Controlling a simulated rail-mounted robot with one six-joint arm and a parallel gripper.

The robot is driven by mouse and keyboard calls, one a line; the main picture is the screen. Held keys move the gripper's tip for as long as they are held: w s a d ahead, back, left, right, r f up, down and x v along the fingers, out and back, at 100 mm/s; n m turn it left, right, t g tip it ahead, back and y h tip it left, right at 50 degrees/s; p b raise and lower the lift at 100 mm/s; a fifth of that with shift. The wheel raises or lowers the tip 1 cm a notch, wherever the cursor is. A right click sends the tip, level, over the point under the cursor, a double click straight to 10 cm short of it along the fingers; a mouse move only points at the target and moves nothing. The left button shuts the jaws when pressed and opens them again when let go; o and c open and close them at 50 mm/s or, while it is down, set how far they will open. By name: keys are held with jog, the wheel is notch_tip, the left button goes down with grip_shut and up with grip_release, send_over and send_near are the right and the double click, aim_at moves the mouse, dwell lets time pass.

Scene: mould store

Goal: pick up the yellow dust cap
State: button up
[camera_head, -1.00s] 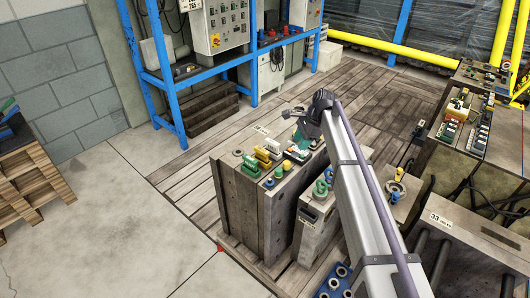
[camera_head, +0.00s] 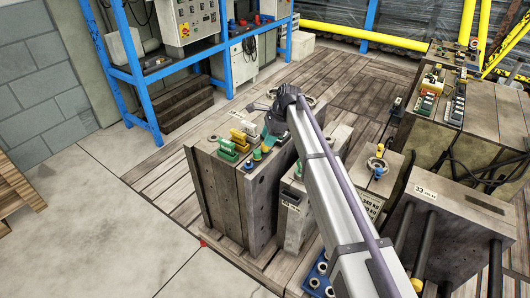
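Small fittings stand on top of a large grey mould block (camera_head: 268,185) in the head view. My gripper (camera_head: 269,130) is over the far right part of the block's top, just beyond and right of the cap. The arm comes in from the lower right and hides part of the top. The fingers are too small and dark to show whether they are open.
A smaller grey block (camera_head: 297,215) stands close in front of the mould, under my arm. More mould blocks with fittings, one marked 33 (camera_head: 450,215), stand at the right. A blue rack (camera_head: 135,75) is at the back left. Concrete floor (camera_head: 100,235) is clear at the left.

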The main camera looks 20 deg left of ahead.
jog(key=b+x, duration=0.1)
jog(key=x, duration=0.2)
jog(key=shift+d, duration=0.1)
jog(key=shift+r, duration=0.15)
jog(key=c, duration=0.5)
jog(key=shift+c, duration=0.2)
notch_tip(320, 180, up, 17)
jog(key=p, duration=1.7)
